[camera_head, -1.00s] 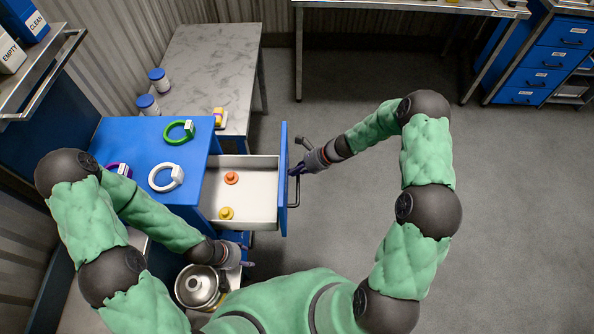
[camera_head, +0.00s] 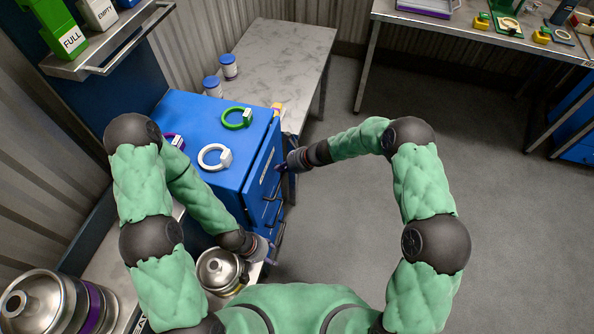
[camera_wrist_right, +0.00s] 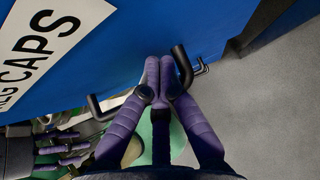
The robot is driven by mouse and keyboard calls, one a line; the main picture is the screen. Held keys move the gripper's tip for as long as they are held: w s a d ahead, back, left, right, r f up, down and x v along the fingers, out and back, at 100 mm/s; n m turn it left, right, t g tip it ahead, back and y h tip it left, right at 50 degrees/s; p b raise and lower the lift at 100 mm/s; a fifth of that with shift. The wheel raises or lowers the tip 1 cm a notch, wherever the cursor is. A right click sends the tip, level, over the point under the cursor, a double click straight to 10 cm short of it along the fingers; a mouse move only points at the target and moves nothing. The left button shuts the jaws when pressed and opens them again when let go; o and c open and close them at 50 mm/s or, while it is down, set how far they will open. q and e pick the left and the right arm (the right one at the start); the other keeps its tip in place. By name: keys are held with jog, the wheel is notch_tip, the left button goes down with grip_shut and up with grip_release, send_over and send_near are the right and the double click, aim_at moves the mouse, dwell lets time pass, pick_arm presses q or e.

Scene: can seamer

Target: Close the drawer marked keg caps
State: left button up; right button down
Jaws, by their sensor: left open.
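The drawer marked keg caps (camera_wrist_right: 120,75) shows in the right wrist view as a blue front with a white label, partly cut off, and a black bar handle (camera_wrist_right: 186,66). In the head view its front (camera_head: 257,183) sits about flush with the blue cabinet (camera_head: 190,115), and its inside is hidden. My right gripper (camera_wrist_right: 159,62) has its purple fingers together, tips at the drawer front beside the handle; it also shows in the head view (camera_head: 279,168). My left gripper (camera_head: 268,248) is open, low near the cabinet's front corner; its fingers show in the wrist view (camera_wrist_right: 75,155).
A green ring (camera_head: 237,118) and a white ring (camera_head: 213,158) lie on the cabinet top. A metal keg (camera_head: 221,270) stands close to my left gripper. A grey table (camera_head: 285,55) with two white jars is behind. The floor to the right is clear.

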jog(key=shift+w+a, duration=0.2)
jog(key=shift+a, duration=0.4)
jog(key=shift+w+a, duration=0.15)
jog(key=shift+a, duration=0.4)
jog(key=shift+r, duration=0.1)
jog(key=shift+d+r+p, duration=0.25)
jog(key=shift+r+p, duration=0.15)
jog(key=p+v, duration=0.5)
jog(key=v, duration=0.4)
jog(key=s+d+f+n+g+h, duration=0.1)
jog(key=s+d+f+n+h, duration=0.1)
jog(key=s+d+f+n, duration=0.5)
jog(key=s+d+f+n+g+h, duration=0.1)
jog(key=s+d+f+n+h, duration=0.2)
jog(key=s, duration=0.7)
jog(key=s+d+n, duration=0.2)
jog(key=s+n, duration=0.6)
jog(key=s, duration=0.5)
jog(key=shift+d+r+n, duration=0.3)
jog(key=shift+d+r, duration=0.05)
jog(key=shift+r, duration=0.05)
